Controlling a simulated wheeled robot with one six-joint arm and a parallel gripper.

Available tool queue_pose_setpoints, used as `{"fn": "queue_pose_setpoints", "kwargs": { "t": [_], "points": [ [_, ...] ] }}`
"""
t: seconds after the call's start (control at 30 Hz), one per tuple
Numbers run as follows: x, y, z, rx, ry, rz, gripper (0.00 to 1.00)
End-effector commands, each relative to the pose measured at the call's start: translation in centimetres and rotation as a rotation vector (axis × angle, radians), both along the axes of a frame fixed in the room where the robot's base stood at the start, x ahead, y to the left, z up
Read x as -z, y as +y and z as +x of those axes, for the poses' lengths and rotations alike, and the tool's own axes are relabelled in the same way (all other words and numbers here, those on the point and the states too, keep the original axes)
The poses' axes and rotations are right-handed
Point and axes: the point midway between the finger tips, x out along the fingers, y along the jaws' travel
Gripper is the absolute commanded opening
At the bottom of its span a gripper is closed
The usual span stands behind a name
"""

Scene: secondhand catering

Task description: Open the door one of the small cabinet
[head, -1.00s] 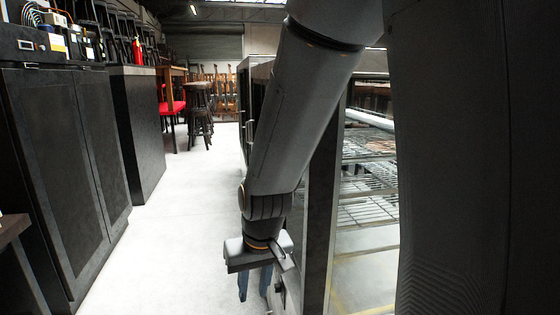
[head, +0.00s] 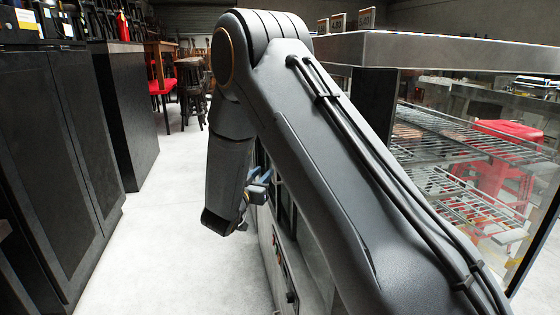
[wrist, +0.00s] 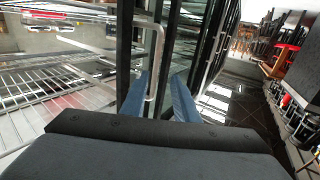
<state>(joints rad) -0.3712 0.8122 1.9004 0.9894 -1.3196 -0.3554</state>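The cabinet is a dark-framed glass-door unit (head: 283,205) on the right of the aisle, partly hidden behind my arm in the head view. In the wrist view, its dark door frame (wrist: 127,45) carries a bent metal bar handle (wrist: 157,50). A second metal bar handle (wrist: 213,50) stands on the frame further right. My gripper (wrist: 160,98) is open, its two blue fingers apart. The first handle's lower end shows between the fingers, close to the left one; I cannot tell whether they touch. In the head view my gripper (head: 262,178) points right toward the cabinet front.
Glass shelving with wire racks (head: 450,140) stands at the right. Tall black cabinets (head: 60,150) line the left side. The pale floor aisle (head: 170,230) between is clear. Stools (head: 190,85) and a red seat (head: 160,87) stand further back.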

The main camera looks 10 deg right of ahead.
Motion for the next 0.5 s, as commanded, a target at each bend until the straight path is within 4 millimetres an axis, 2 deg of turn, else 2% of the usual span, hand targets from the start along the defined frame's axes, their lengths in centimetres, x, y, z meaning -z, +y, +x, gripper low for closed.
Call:
{"fn": "queue_pose_setpoints", "kwargs": {
  "t": [0.17, 0.3, 0.5],
  "points": [
    [-0.2, -2.0, 1.4, 0.020, -0.005, -0.003, 0.28],
    [-0.2, -3.7, 3.3, 0.025, -0.006, -0.003, 0.28],
    [-0.2, -5.1, 5.5, 0.023, -0.005, -0.003, 0.28]
  ]
}}
